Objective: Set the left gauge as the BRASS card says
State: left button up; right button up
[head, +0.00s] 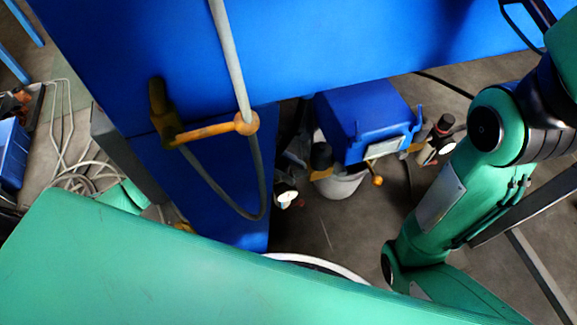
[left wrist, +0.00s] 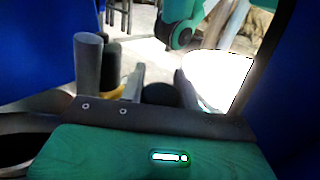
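A small round gauge with a white dial (head: 287,198) sits low at the left of the blue blasting unit (head: 365,110) in the head view, below a black knob (head: 320,155). Its reading is too small to make out. A second pale dial (head: 446,147) sits at the unit's right, by another dark knob. No card marked BRASS can be read. My left gripper's green body (left wrist: 165,150) fills the bottom of the left wrist view; its finger opening is not clear. In the head view I see green arm parts but no fingertips. The right gripper is not visible.
A large blue cabinet (head: 330,45) fills the top. A grey hose (head: 232,60) loops down through an orange bracket (head: 215,129) in front of it. A pale label plate (head: 384,148) is on the blue unit. Blue bins (head: 12,155) and loose cables (head: 75,178) lie at left.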

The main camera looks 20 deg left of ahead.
pick_arm(q)
jog(key=c, duration=0.4)
jog(key=shift+n+t+p, duration=0.4)
jog(key=shift+n+t, duration=0.3)
jog(key=shift+t, duration=0.2)
jog(key=shift+w+n+t+h+p, duration=0.25)
jog(key=shift+n+t+h+p, duration=0.15)
jog(key=shift+n+t, duration=0.75)
jog(key=shift+m+t, duration=0.25)
jog(key=o, duration=1)
